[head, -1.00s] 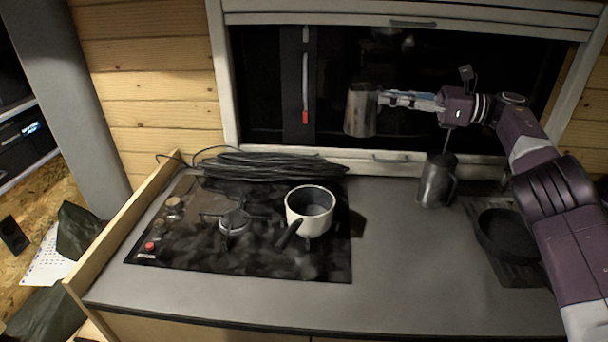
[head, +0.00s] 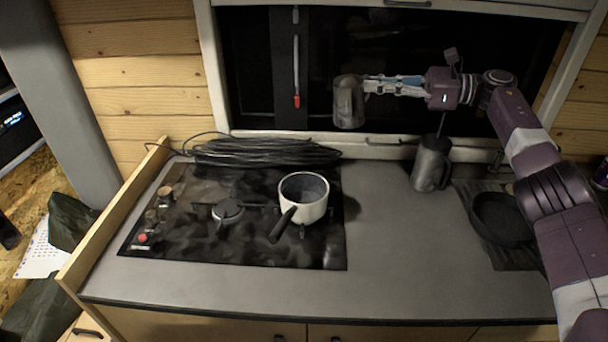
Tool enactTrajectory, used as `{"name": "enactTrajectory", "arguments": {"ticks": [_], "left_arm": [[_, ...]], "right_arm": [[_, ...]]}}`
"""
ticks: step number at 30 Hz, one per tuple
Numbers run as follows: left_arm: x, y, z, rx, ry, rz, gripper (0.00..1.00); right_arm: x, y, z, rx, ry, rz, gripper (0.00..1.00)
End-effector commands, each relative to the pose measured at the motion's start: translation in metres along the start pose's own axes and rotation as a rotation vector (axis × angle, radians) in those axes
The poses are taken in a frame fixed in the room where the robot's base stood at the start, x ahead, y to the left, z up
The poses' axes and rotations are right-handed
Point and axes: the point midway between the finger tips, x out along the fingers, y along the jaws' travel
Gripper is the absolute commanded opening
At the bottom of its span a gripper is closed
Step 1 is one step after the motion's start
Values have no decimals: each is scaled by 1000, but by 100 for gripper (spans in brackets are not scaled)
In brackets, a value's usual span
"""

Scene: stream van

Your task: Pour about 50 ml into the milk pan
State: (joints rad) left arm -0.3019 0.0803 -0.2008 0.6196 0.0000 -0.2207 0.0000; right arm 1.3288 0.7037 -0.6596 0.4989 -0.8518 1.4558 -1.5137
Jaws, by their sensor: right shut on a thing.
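The milk pan (head: 304,197) is small and cream white with a dark inside and a dark handle pointing toward the front left. It stands on the right side of the black hob (head: 190,240). My right gripper (head: 372,85) is shut on a grey metal jug (head: 348,103) and holds it in the air, upright or nearly so, behind and above the pan and a little to its right. What is inside the jug is hidden. My left gripper is not in view.
A second grey metal jug (head: 430,164) stands on the worktop at the right. A dark frying pan (head: 500,218) lies farther right under my arm. A coil of black cable (head: 260,153) lies behind the hob. The worktop (head: 390,260) right of the hob is clear.

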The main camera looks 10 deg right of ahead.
Motion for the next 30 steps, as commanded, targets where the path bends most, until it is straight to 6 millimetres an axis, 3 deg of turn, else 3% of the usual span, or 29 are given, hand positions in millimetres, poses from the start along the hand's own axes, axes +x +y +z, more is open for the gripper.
{"name": "enactTrajectory", "arguments": {"ticks": [9, 12, 16, 17, 18, 20, 30], "left_arm": [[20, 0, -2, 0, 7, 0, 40], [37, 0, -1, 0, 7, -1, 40], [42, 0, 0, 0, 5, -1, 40], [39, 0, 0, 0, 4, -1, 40], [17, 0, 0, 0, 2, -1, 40], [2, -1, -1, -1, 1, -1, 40], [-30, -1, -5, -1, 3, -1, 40]], "right_arm": [[14, 23, -45, -172, 114, 5, 0], [21, 35, -82, -222, 153, 6, 0], [29, 46, -115, -294, 198, 7, 0], [31, 48, -116, -312, 207, 6, 0], [31, 48, -92, -339, 218, 4, 0], [33, 52, -82, -373, 240, 4, 0], [43, 64, -74, -513, 341, 5, 0]]}}
